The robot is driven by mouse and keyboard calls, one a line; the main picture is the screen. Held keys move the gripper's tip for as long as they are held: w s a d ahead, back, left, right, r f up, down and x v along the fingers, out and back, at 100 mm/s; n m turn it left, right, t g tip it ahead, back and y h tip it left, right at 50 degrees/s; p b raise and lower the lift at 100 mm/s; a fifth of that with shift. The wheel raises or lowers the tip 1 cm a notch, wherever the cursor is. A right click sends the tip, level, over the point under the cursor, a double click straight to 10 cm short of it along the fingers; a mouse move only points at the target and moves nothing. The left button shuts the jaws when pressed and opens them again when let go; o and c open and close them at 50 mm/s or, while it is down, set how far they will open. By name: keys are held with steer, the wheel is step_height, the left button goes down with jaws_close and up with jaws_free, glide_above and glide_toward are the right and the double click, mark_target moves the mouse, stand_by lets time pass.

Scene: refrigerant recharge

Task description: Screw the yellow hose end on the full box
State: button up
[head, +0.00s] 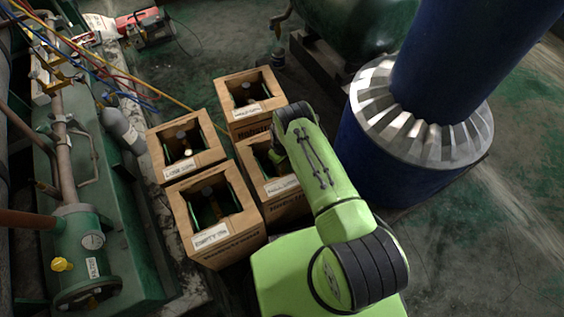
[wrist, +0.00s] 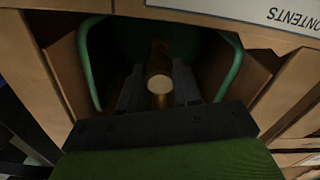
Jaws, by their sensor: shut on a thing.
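Several cardboard boxes with open tops stand together in the head view. The front box (head: 224,229) has a label that reads EMPTY, and the left box (head: 197,162) one that seems to read LOW. The labels on the back box (head: 237,84) and the right box (head: 286,204) are too small to read surely. My arm hangs over the right box and hides part of it. In the wrist view my gripper (wrist: 160,95) is inside a box opening, shut on a brass fitting (wrist: 160,84) with a pale round top. The yellow hose (head: 181,102) runs towards the boxes; its end is hidden.
Green handle bars (wrist: 89,55) flank my gripper inside the box walls. A blue column with a silver finned collar (head: 420,118) stands close on the right. Green machinery with pipes (head: 75,180) fills the left side. Open floor lies at the lower right.

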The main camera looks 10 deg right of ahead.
steer(key=shift+f, duration=1)
stand_by(0.6)
steer(key=m, duration=0.3)
steer(key=shift+m, duration=0.4)
steer(key=m, duration=0.3)
steer(key=shift+m, duration=0.3)
steer(key=m, duration=0.6)
steer(key=shift+f, duration=0.1)
steer(key=o, duration=1.1)
